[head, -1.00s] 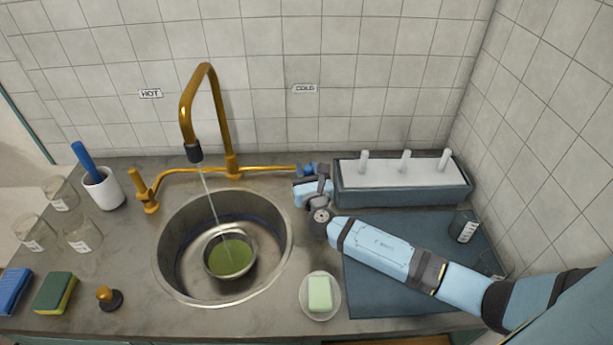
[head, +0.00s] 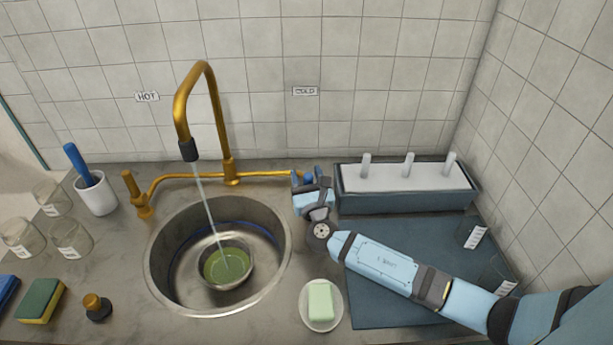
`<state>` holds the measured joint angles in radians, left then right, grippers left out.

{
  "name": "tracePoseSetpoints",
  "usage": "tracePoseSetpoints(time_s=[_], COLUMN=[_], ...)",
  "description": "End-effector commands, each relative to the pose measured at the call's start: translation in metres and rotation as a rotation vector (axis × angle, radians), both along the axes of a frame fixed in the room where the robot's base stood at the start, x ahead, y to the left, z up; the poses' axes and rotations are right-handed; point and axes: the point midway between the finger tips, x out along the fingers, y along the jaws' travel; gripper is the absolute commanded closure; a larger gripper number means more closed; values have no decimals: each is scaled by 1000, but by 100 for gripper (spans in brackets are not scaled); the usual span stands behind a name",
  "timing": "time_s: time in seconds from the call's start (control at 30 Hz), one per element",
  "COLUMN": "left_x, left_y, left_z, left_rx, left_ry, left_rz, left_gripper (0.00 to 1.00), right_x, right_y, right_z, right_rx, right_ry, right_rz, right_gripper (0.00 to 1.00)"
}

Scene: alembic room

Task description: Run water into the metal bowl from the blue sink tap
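The metal bowl (head: 247,281) sits in the round steel sink (head: 155,283), with a greenish surface inside it. A stream of water (head: 206,200) falls from the dark nozzle of the brass spout (head: 180,105) into the bowl. The blue sink tap (head: 309,177) is at the right end of the brass pipe, below the COLD label. My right gripper (head: 309,182) is at this tap with its fingers about the blue handle. The handle is partly hidden, and I cannot tell whether the fingers are closed on it. My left gripper is out of view.
A grey-blue rack with white pegs (head: 405,203) stands right of the tap. A soap dish (head: 333,322) is right of the sink. The brass hot handle (head: 131,187), a white cup (head: 97,195), glass jars (head: 70,240) and a sponge (head: 38,302) are on the left.

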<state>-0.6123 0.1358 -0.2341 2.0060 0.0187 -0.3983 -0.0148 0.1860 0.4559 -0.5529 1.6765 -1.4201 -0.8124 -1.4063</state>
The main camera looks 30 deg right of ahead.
Motion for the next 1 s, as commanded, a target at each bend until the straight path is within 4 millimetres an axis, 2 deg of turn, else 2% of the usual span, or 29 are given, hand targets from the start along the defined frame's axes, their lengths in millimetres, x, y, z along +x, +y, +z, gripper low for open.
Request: tracePoseSetpoints(time_s=[0.13, 0.27, 0.7, 0.83, 1.0], left_x=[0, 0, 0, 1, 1], left_y=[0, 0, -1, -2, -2], left_z=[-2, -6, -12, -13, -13], left_rx=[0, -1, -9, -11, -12], left_ry=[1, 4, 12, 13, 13], left_rz=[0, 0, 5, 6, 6], left_gripper=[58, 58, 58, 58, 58], right_x=[-3, -18, -114, -132, -143], right_y=[1, 4, 28, 33, 36], right_z=[-2, -7, -9, -9, -8], right_rx=[0, 1, 1, 1, 1], right_ry=[1, 2, 2, 1, 0], right_rz=[0, 0, 0, 1, 0], right_gripper=[48, 48, 48, 48, 48])
